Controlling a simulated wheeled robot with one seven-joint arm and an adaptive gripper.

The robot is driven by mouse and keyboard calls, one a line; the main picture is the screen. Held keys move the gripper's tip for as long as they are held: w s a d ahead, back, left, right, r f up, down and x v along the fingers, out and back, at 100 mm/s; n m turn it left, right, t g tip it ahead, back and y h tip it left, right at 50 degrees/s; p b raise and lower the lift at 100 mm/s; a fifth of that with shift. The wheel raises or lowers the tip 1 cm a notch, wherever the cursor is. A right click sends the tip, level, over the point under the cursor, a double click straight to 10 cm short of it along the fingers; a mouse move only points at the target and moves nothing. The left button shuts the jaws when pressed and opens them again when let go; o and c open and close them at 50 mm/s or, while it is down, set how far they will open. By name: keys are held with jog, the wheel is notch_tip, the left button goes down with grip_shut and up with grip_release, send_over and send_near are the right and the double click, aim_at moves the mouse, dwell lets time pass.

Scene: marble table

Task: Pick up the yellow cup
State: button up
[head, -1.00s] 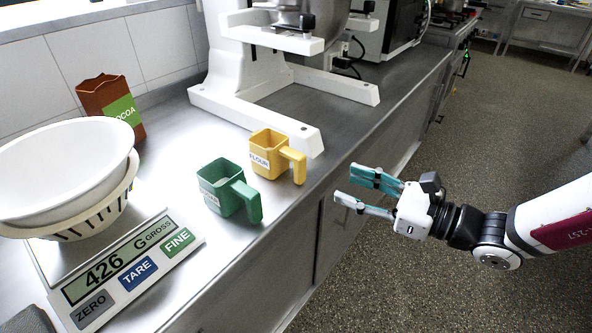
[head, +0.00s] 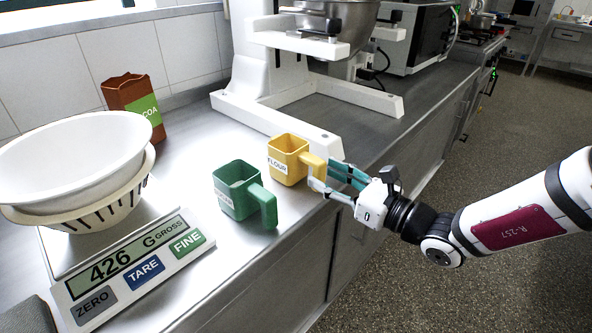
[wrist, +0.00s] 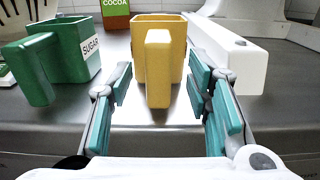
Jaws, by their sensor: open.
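The yellow cup (head: 288,158) stands upright on the metal counter, with a label reading FLOUR on its side and its handle pointing toward my gripper. My gripper (head: 324,177) is open at the counter's edge, with its fingertips close to the handle. In the wrist view the yellow cup (wrist: 177,32) is straight ahead, and its handle lies between the two teal fingers of my gripper (wrist: 160,85).
A green cup (head: 236,190) labelled SUGAR stands left of the yellow cup. The white mixer base (head: 290,125) is close behind the yellow cup. A scale (head: 130,265) with white bowls (head: 70,150) and a cocoa packet (head: 130,92) are further left.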

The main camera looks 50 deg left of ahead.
jog(key=shift+s+a+b, duration=0.15)
jog(key=shift+a+b, duration=0.05)
jog(key=shift+a, duration=0.7)
jog(key=shift+s+a+b, duration=0.1)
jog(key=shift+a+b, duration=0.05)
jog(key=shift+a, duration=0.75)
grip_shut()
jog(key=shift+r, duration=0.1)
notch_tip(320, 180, up, 10)
jog(key=p, duration=0.3)
